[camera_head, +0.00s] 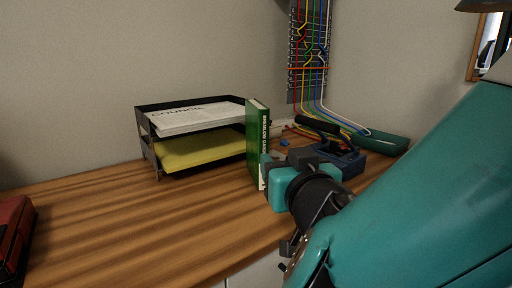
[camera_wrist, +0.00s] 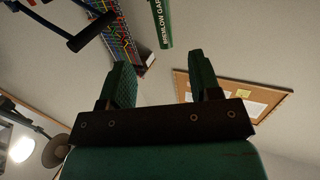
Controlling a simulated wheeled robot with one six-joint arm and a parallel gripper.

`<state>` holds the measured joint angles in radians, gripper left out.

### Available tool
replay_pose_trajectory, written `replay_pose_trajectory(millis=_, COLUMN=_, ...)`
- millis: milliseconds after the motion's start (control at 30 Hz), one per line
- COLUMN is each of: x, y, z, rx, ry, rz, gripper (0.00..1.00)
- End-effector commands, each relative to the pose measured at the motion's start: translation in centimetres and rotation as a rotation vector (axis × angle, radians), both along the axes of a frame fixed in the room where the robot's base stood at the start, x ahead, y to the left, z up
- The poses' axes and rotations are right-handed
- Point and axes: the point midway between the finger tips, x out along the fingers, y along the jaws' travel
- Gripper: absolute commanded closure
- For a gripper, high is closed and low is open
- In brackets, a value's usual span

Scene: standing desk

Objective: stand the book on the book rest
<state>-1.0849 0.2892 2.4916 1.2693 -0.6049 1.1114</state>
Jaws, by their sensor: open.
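The green book (camera_head: 257,145) stands upright on the desk, its lettered spine showing, at the right end of the black letter tray. My gripper (camera_head: 272,168) is at the lower right of the book and hides part of it. In the wrist view my gripper (camera_wrist: 160,75) is open with nothing between its fingers. One end of the book (camera_wrist: 163,25) shows past the fingertips, in line with the gap. I cannot tell whether the fingers touch it. I cannot surely pick out a book rest; a blue stand with black bars (camera_head: 348,162) sits behind my gripper.
The black letter tray (camera_head: 150,155) holds papers and a yellow item. A green case (camera_head: 385,143) lies near the wall, below coloured cables (camera_head: 310,45). A red object (camera_head: 12,235) is at the left edge. The desk's front left (camera_head: 120,225) is clear.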

Motion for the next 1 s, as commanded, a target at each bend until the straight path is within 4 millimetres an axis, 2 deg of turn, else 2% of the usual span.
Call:
replay_pose_trajectory(millis=67, x=0.2, y=0.7, z=0.4, rx=-0.001, ry=-0.025, rz=0.020, gripper=0.43)
replay_pose_trajectory(millis=167, x=1.6, y=0.9, z=0.8, rx=0.000, ry=-0.032, rz=0.019, gripper=0.43)
replay_pose_trajectory(millis=400, x=7.0, y=1.8, z=0.9, rx=0.001, ry=-0.029, rz=0.015, gripper=0.43)
replay_pose_trajectory(millis=600, x=10.6, y=2.6, z=0.8, rx=0.001, ry=-0.029, rz=0.018, gripper=0.43)
replay_pose_trajectory(millis=833, x=12.3, y=2.9, z=0.6, rx=0.001, ry=-0.028, rz=0.019, gripper=0.43)
replay_pose_trajectory(millis=1000, x=14.9, y=2.7, z=0.7, rx=0.001, ry=-0.029, rz=0.017, gripper=0.43)
